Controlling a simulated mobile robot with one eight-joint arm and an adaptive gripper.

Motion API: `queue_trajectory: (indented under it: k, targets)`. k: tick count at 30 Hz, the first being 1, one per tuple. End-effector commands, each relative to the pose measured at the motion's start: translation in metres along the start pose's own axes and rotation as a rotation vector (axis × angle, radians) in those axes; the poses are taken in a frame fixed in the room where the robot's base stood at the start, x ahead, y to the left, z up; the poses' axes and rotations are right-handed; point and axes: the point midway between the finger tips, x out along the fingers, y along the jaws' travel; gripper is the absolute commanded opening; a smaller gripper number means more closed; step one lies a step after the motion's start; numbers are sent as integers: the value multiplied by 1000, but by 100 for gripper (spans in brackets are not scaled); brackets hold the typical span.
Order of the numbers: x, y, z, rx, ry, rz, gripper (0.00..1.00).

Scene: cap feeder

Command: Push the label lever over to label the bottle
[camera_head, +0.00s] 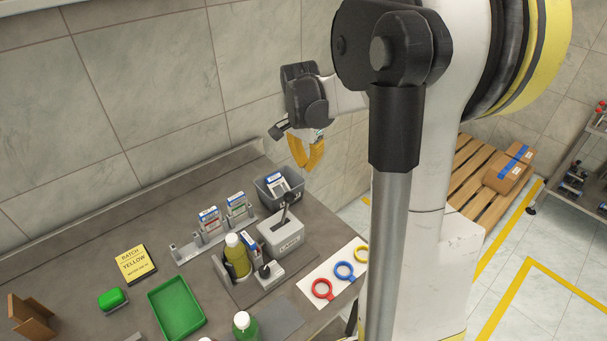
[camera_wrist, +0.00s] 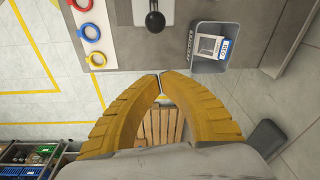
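The label lever (camera_head: 285,212) rises from a light grey box (camera_head: 281,238) and ends in a dark knob. In the wrist view the knob (camera_wrist: 155,21) shows at the top, above the fingertips in the picture. A bottle with yellow contents (camera_head: 237,257) and a pale cap stands upright in a grey holder left of the box. A label cartridge (camera_head: 252,247) sits between bottle and box. My gripper (camera_head: 308,167) hangs in the air above and behind the lever, apart from it. Its yellow fingertips (camera_wrist: 160,75) meet or nearly meet, with nothing between them.
A grey bin (camera_head: 264,197) holding a cartridge stands behind the lever box. A rack (camera_head: 190,251) with cartridges is to the left. Red, blue and yellow rings (camera_head: 345,271) lie at the right edge. A green tray (camera_head: 177,310) and a batch sign (camera_head: 134,264) reading YELLOW lie farther left.

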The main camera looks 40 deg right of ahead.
Motion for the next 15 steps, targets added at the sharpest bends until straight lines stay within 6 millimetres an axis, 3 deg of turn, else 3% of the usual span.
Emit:
queue_trajectory:
  k: [12,15]
  targets:
    - [89,0,0,1,0,0,0]
    - [82,0,16,-4,0,-1,0]
